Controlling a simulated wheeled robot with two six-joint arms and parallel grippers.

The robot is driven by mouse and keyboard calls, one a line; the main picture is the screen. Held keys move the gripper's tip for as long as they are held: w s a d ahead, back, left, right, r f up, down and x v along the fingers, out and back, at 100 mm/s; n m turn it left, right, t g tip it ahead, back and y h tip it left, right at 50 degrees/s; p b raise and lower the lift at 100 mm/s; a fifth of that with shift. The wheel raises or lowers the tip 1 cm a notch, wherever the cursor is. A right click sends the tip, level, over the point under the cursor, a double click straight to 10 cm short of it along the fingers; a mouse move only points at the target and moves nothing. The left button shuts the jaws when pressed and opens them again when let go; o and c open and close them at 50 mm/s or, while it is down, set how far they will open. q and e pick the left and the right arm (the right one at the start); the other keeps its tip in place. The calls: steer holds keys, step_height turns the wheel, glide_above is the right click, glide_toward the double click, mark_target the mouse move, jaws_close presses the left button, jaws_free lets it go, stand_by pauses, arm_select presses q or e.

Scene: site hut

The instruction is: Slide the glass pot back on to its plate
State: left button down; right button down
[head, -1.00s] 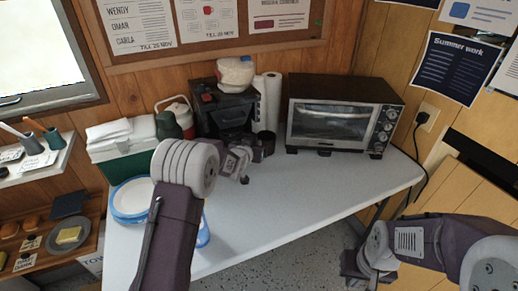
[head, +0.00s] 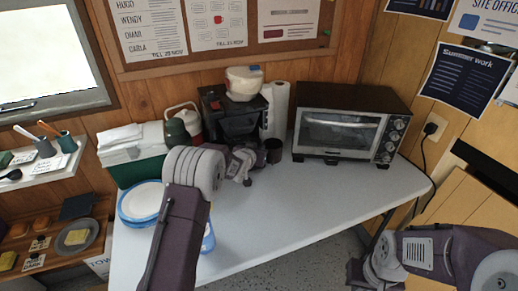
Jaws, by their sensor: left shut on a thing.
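The black coffee machine (head: 216,106) stands at the back of the table against the wall. My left gripper (head: 246,168) is right in front of it, low over the table, and is shut on the glass pot. The pot is almost wholly hidden behind my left wrist and against the dark machine. Its plate is hidden too, so I cannot tell how far the pot is from it. My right gripper (head: 368,273) hangs off the front right side of the table, away from the machine; its fingers are not clear.
A dark mug (head: 273,151) stands close to the right of my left gripper. A toaster oven (head: 340,132) is further right. A paper roll (head: 278,108), a green-and-white cool box (head: 136,168) and blue-rimmed plates (head: 140,201) stand around. The front table top (head: 300,205) is clear.

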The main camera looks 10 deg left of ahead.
arm_select(q)
steer(key=shift+f, duration=0.2)
stand_by(0.4)
steer(key=c, duration=1.4)
jaws_free()
steer(key=d+v, duration=0.1)
steer(key=v, duration=0.8)
steer(key=shift+a, duration=0.5)
